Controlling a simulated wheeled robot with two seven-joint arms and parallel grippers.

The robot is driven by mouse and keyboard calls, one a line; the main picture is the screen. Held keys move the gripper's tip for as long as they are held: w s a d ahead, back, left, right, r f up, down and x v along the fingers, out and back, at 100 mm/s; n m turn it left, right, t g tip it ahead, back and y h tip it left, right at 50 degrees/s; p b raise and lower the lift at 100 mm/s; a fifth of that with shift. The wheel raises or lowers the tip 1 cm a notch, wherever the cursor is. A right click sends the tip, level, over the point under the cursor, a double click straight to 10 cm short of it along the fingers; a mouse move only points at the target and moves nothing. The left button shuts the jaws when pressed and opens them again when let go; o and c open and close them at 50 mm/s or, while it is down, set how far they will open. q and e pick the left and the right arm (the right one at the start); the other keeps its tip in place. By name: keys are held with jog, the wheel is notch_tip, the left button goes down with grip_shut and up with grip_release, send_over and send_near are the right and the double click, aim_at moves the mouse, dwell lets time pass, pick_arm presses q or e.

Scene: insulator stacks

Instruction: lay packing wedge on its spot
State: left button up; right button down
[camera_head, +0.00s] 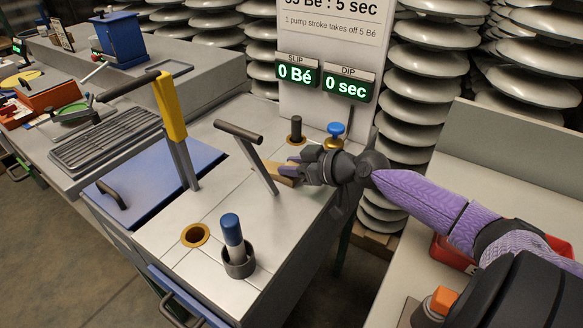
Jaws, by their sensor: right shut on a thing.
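My right gripper (294,169) reaches in from the right, over the far right part of the light worktop (208,276). It is shut on a tan wooden piece, seemingly the packing wedge (273,167), which shows just left of the purple fingertips. The wedge is low, close to the worktop, but I cannot tell whether it touches it. Part of the wedge is hidden by the fingers and by the T-handled lever (258,165) in front. No marked spot for it is clearly visible. My left gripper is out of view.
A yellow lever (170,105) stands by the blue lid (155,181). A blue-topped plunger (232,229) stands in a cup near a brass-rimmed hole (195,235). A blue-knobbed valve (335,130) and a dark peg (295,128) stand behind the gripper. Readouts (346,86) and insulator stacks (424,62) are behind.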

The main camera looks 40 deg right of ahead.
jog(key=shift+c, duration=2)
grip_release()
